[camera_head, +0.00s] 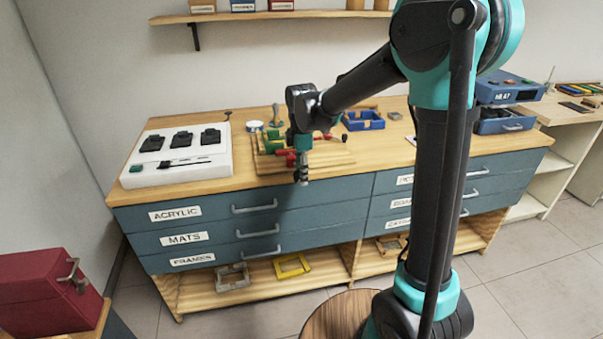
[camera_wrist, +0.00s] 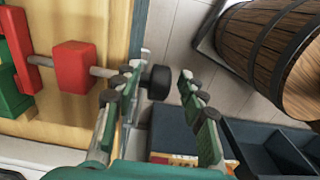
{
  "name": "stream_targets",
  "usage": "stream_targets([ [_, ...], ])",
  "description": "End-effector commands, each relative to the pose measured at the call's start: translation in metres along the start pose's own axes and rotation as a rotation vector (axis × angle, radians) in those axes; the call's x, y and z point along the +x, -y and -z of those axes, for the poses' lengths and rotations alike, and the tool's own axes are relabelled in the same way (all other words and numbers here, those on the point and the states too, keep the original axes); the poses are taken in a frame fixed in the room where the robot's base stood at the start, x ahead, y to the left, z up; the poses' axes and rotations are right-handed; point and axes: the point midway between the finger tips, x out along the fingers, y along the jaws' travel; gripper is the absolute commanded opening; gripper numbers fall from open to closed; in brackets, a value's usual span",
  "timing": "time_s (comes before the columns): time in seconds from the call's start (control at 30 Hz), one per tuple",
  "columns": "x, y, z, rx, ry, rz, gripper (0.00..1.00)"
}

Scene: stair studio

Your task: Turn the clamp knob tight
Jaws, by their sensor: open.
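The clamp has a green body (camera_wrist: 12,90), red blocks (camera_wrist: 74,66) on a grey rod, and a round black knob (camera_wrist: 160,82) at the rod's end, by the wooden bench edge. My gripper (camera_wrist: 157,88) is open, its two green fingers on either side of the knob in the wrist view. The left fingertip looks close to the knob, with a wider gap on the right; contact cannot be told. In the head view my gripper (camera_head: 302,176) points down at the bench's front edge, beside the red and green clamp (camera_head: 272,146). It hides the knob there.
A white tray (camera_head: 212,172) with black pieces is left of the clamp. A blue holder (camera_head: 363,120) stands behind it to the right. Drawers with handles (camera_head: 254,208) are below the bench edge. A wooden barrel (camera_wrist: 262,38) stands on the floor in front.

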Motion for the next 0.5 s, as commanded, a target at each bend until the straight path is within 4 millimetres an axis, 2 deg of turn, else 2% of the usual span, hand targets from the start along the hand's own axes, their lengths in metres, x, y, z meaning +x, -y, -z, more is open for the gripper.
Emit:
stream_targets([
  [0.07, -0.0001, 0.0, 0.0, 0.0, 0.0, 0.0, 0.41],
  [0.4, 0.0, 0.0015, 0.0, 0.0, 0.0, 0.003, 0.0],
  [0.5, 0.0002, 0.0025, 0.0, -0.001, 0.0, 0.005, 0.0],
])
